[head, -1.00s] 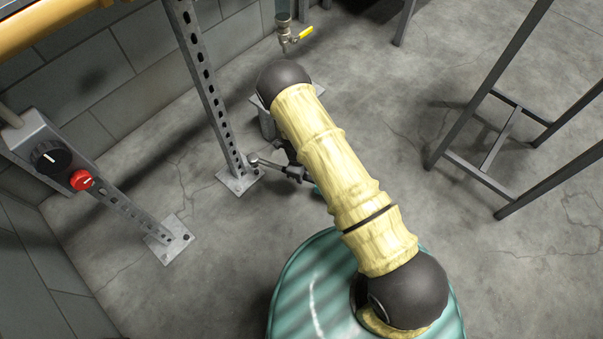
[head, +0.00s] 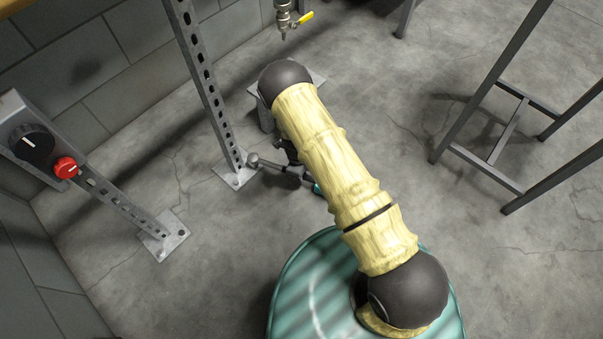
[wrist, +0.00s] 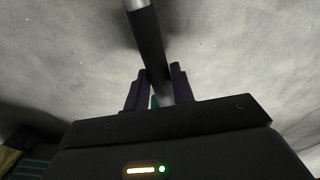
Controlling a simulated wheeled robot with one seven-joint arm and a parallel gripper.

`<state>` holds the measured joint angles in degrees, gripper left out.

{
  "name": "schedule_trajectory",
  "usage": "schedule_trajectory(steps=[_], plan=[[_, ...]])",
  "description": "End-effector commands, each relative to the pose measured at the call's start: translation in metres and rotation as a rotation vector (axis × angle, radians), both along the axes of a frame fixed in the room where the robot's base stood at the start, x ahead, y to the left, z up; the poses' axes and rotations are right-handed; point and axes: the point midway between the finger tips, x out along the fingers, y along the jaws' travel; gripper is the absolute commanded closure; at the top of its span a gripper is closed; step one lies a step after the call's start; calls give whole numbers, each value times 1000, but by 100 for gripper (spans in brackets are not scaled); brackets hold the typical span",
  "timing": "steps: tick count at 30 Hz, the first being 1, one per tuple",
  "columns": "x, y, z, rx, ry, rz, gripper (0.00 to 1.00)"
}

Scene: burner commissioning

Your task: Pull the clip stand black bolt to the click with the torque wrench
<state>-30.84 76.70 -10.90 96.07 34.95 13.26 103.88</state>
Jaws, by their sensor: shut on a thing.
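The torque wrench (head: 277,167) shows in the head view as a dark bar with a round head, low near the foot of a perforated steel post (head: 204,85). Its head overlaps the right edge of that foot plate (head: 234,178) in the picture; I cannot tell whether it sits on a bolt. In the wrist view my gripper (wrist: 158,75) is shut on the wrench (wrist: 150,45), whose dark and silver shaft runs up between the two fingers. In the head view my arm hides most of the gripper. The clip stand's black bolt is not discernible.
A panel with a black knob (head: 32,142) and red knob (head: 66,168) is at left, above another foot plate (head: 164,236). A yellow-handled valve (head: 291,20) hangs at the top. A dark steel frame (head: 490,95) stands at right. Concrete floor between is clear.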

Motion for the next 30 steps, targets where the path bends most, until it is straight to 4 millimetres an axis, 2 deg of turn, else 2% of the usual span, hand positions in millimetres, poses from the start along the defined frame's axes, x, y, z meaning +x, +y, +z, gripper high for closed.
schedule_trajectory(steps=[30], plan=[[0,0,-13,0,-1,0,100]])
